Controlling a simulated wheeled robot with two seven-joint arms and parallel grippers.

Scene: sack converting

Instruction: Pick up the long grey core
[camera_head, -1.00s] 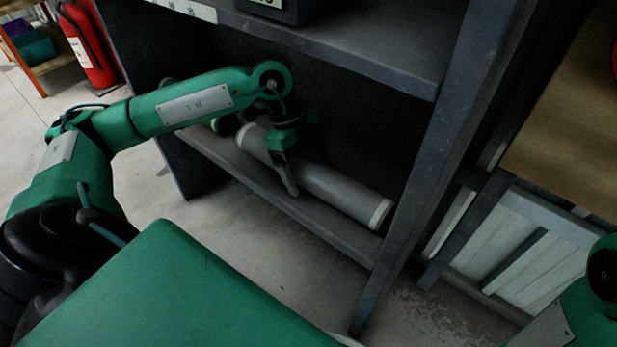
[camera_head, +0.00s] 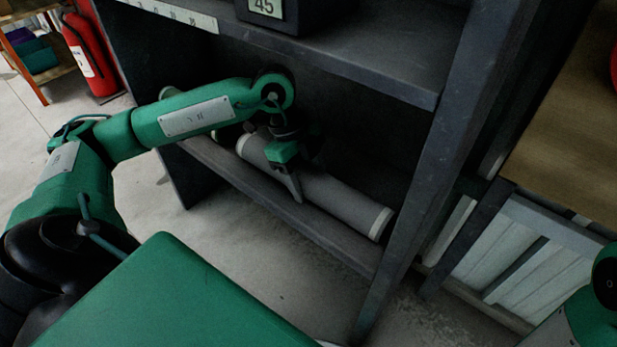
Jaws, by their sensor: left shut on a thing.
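The long grey core (camera_head: 338,199) is a grey tube with pale end bands. It lies along the lower shelf (camera_head: 312,229) of the dark rack, its right end near the right upright. My left gripper (camera_head: 292,184) reaches down over the tube left of its middle and is shut on it. One finger shows on the tube's near side; the other is hidden behind it. I cannot tell whether the tube is clear of the shelf. Of my right arm only a green part shows at the lower right edge; its gripper is out of view.
The upper shelf (camera_head: 350,62) hangs close above my left arm, with a dark box (camera_head: 285,14) labelled 45 on it. The rack's right upright (camera_head: 432,165) stands just beyond the core's end. Floor in front is clear.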

